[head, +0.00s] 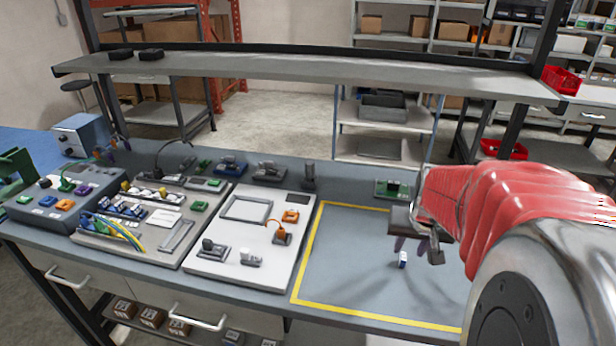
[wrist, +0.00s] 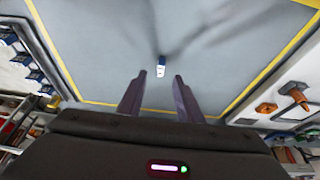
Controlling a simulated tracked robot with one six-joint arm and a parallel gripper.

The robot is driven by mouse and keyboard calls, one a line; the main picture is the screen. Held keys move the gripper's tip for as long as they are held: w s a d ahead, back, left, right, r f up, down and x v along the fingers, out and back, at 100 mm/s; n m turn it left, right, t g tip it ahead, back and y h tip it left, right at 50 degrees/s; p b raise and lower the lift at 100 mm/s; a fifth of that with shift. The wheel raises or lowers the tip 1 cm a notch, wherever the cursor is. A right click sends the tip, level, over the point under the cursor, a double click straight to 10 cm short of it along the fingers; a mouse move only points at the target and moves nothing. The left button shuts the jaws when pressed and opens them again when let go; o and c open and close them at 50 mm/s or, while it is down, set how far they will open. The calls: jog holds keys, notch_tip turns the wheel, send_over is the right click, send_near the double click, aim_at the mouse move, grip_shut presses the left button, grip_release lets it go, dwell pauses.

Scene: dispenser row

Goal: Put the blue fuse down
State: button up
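The blue fuse (head: 403,260), a small blue and white block, is on the grey work area inside the yellow outline. It seems to stand upright there. The fuse also shows in the wrist view (wrist: 161,66), just beyond the fingertips and roughly centred between them. My gripper (head: 411,247) is above the work area and just above the fuse. In the wrist view its two purple fingers (wrist: 160,80) are spread, with a gap on each side of the fuse. Nothing is held between them.
A white panel (head: 216,262) with orange and grey parts lies left of the yellow outline (head: 312,250). A green circuit board (head: 392,188) sits at the back edge. A grey shelf (head: 300,72) spans above the bench. The outlined area around the fuse is mostly clear.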

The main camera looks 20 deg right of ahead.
aim_at(403, 256)
jog(key=shift+x, duration=1.25)
jog(key=shift+f, duration=0.1)
jog(key=shift+x, duration=2.5)
jog(key=shift+w+a, duration=0.1)
jog(key=shift+w, duration=0.1)
jog(key=shift+c, duration=0.2)
grip_shut()
